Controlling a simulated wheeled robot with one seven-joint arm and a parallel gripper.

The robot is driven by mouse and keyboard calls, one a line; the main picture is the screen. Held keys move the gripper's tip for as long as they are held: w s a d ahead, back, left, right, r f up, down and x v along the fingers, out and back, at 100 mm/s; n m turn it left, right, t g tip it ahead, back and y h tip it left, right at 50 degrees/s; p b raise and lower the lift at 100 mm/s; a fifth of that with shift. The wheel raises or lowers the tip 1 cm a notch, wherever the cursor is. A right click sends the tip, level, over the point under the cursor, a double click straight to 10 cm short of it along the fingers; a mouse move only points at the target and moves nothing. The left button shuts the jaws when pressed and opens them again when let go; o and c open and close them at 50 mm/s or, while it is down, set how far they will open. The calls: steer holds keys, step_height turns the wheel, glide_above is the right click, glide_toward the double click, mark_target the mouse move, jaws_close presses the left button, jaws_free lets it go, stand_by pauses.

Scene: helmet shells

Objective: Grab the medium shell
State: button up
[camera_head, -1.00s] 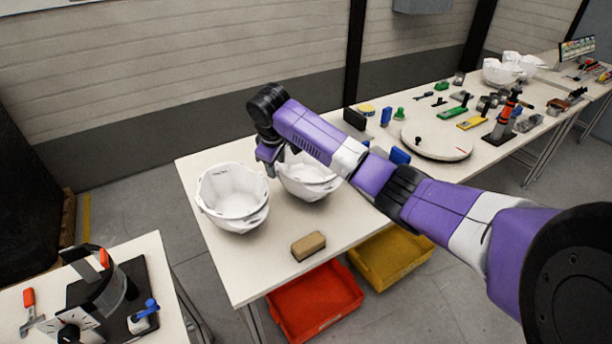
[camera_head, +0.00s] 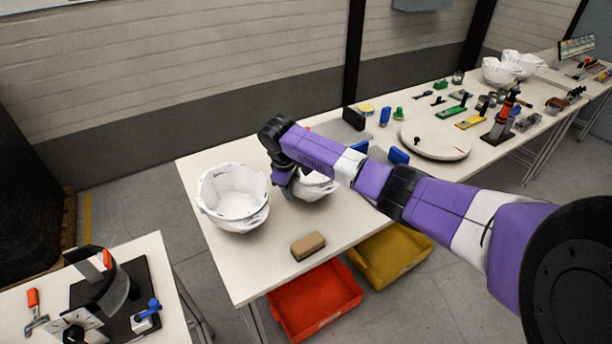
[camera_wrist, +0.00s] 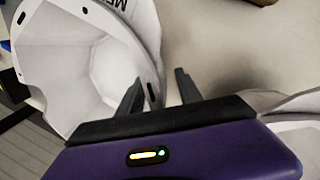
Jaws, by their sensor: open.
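The medium shell, a white faceted bowl, stands on the table partly behind my arm in the head view (camera_head: 318,187). In the wrist view it fills the left side (camera_wrist: 85,50), with part of a label starting "ME" on its wall. My gripper (camera_head: 288,191) is at the shell's left side in the head view. In the wrist view, my gripper (camera_wrist: 158,78) is open, with one finger over the shell's inside and the other outside its wall. The rim appears between the fingers; contact cannot be told.
Another white shell (camera_head: 233,200) stands close on the left; its edge also shows in the wrist view (camera_wrist: 295,105). A brown block (camera_head: 308,246) lies near the table's front edge. Red (camera_head: 315,300) and yellow (camera_head: 392,258) bins sit below. A round board (camera_head: 436,140) lies farther right.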

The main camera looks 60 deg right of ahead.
jaws_close()
stand_by(1.4)
